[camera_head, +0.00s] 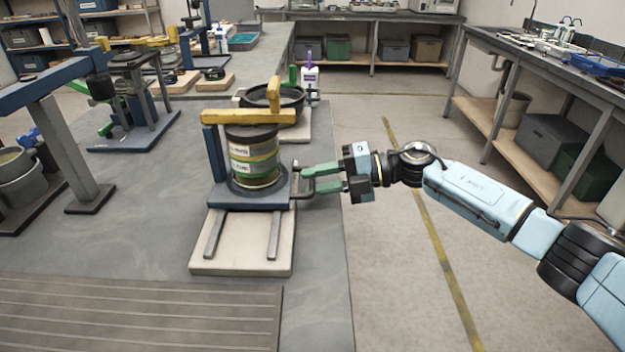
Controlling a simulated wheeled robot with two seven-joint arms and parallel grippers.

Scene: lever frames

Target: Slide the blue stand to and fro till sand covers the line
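The blue stand (240,199) sits on two metal rails over a pale base board (235,258), near the rails' far end. On it stands a dark cylinder (252,140) with white labels and a yellow-green band. A yellow bar (228,117) lies across its top, so its inside is hidden. I see no sand. A dark handle (301,195) sticks out at the stand's right side. My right gripper (312,179) comes from the right, its two green fingers at this handle with a narrow gap between them. Whether they grip it is unclear. My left gripper is not in view.
A blue lever frame (68,150) stands at left, a ribbed mat (140,315) in front. The table's right edge is near; open floor lies beyond.

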